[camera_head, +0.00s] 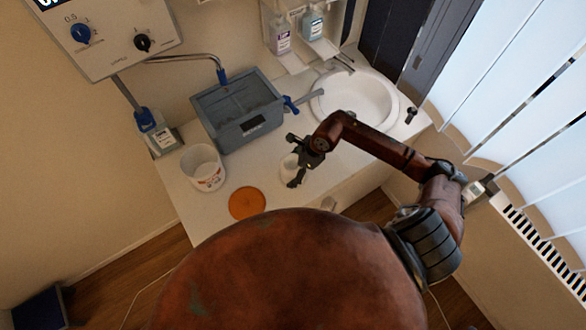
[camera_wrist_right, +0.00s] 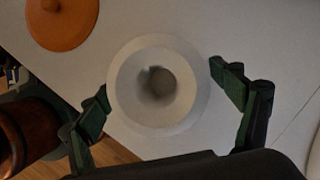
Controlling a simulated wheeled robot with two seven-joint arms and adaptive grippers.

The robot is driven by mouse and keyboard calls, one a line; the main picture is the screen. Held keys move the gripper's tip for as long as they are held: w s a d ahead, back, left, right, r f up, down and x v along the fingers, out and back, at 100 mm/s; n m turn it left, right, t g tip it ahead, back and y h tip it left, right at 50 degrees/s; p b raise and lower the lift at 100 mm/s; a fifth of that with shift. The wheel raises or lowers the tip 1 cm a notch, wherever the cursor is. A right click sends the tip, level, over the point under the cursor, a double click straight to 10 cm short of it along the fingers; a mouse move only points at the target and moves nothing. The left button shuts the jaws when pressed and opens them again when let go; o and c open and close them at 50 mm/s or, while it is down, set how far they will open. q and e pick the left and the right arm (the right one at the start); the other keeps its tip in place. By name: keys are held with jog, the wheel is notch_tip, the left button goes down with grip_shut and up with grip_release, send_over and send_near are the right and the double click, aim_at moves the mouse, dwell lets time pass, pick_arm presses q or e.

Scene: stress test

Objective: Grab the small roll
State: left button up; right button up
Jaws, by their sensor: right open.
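The small roll (camera_wrist_right: 188,68) is white with a round hollow centre. In the right wrist view it sits between the two spread fingers of my right gripper (camera_wrist_right: 160,98), with a gap to each finger. In the head view the roll (camera_head: 288,166) stands on the white counter, partly hidden behind my right gripper (camera_head: 294,163). The right gripper is open and holds nothing. My left gripper is not in either view.
An orange disc (camera_head: 247,203) lies left of the roll on the counter (camera_head: 190,212). A white tub (camera_head: 203,168) and a grey container (camera_head: 238,125) stand further left and behind. A sink (camera_head: 372,100) is at the back right. Dispensers (camera_head: 281,38) hang on the wall.

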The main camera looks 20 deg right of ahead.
jog(key=shift+f, duration=0.2)
jog(key=shift+c, duration=0.6)
jog(key=c, duration=1.3)
